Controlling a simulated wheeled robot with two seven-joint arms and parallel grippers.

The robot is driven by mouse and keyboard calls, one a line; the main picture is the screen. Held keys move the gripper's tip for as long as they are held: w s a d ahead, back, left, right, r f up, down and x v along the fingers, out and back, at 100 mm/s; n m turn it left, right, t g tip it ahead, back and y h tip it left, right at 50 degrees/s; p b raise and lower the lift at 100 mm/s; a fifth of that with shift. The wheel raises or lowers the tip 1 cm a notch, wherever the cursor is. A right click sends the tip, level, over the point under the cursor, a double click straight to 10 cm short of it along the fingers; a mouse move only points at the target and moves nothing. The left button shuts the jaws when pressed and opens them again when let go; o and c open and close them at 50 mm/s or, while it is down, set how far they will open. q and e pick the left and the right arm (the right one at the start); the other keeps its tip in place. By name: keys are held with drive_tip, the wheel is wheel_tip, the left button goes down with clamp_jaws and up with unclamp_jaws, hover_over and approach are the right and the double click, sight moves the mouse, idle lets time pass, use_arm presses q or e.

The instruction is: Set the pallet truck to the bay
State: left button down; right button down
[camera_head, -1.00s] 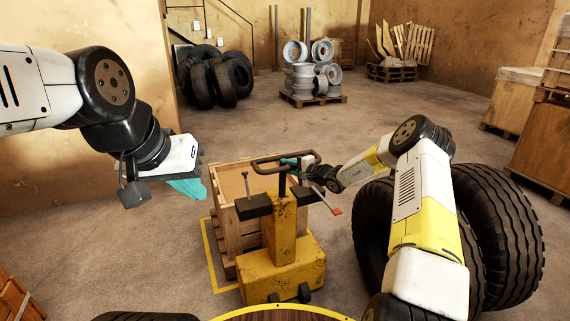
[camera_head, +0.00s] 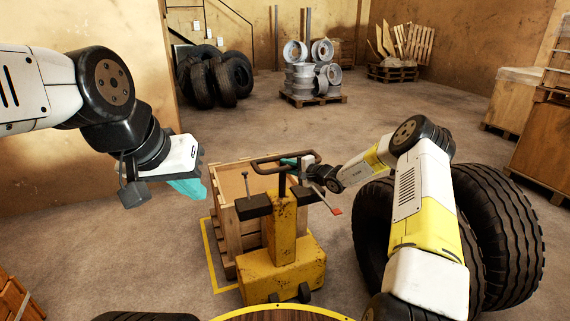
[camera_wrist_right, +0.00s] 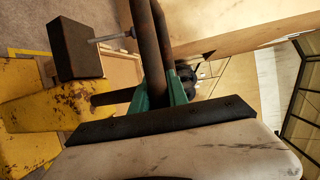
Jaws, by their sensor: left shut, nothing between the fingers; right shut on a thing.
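The yellow pallet truck (camera_head: 284,262) stands upright in the middle of the head view, with a dark handle loop (camera_head: 268,163) on top. A wooden crate (camera_head: 226,222) is just behind it. A yellow floor outline (camera_head: 211,262) runs beside the crate, partly hidden by truck and crate. My right gripper (camera_head: 291,162) is shut on the handle; in the right wrist view its teal fingers (camera_wrist_right: 163,92) close around the dark handle bar (camera_wrist_right: 150,45). My left gripper (camera_head: 190,188) is shut and empty, in the air left of the crate.
Large tyres (camera_head: 505,235) stand close at the right beside my right arm. Stacked tyres (camera_head: 215,78) and a pallet of wheel rims (camera_head: 312,75) are at the back. A wooden box (camera_head: 15,298) is at lower left. The floor behind the crate is clear.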

drive_tip(key=shift+w+a+f, duration=0.1)
drive_tip(key=shift+w+a, duration=0.15)
drive_tip(key=shift+w, duration=0.45)
drive_tip(key=c, duration=1.3)
unclamp_jaws()
drive_tip(key=shift+s, duration=0.1)
drive_tip(key=v, duration=0.8)
